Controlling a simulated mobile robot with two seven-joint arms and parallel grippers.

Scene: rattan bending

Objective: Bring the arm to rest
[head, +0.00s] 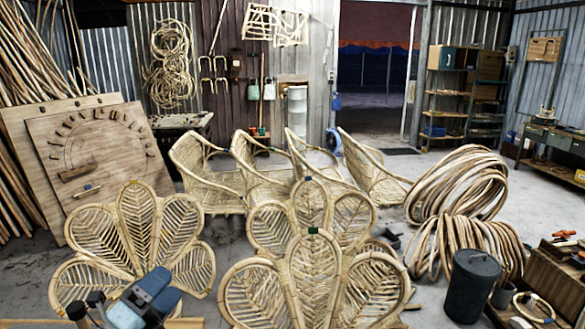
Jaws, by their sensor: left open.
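My left gripper (87,306) shows at the bottom left of the head view, at the end of my blue and grey arm. Its dark fingers are spread open, and I see nothing held between them. It appears in front of the lower part of a petal-shaped rattan chair back (140,235); whether it touches anything I cannot tell. My right gripper is not in the picture.
More petal-shaped rattan backs (312,275) stand at the front centre. Several rattan chairs (210,180) are behind them. Rattan coils (460,185), a dark bin (472,285) and a wooden bench (548,275) are at right. A wooden board (95,165) leans at left.

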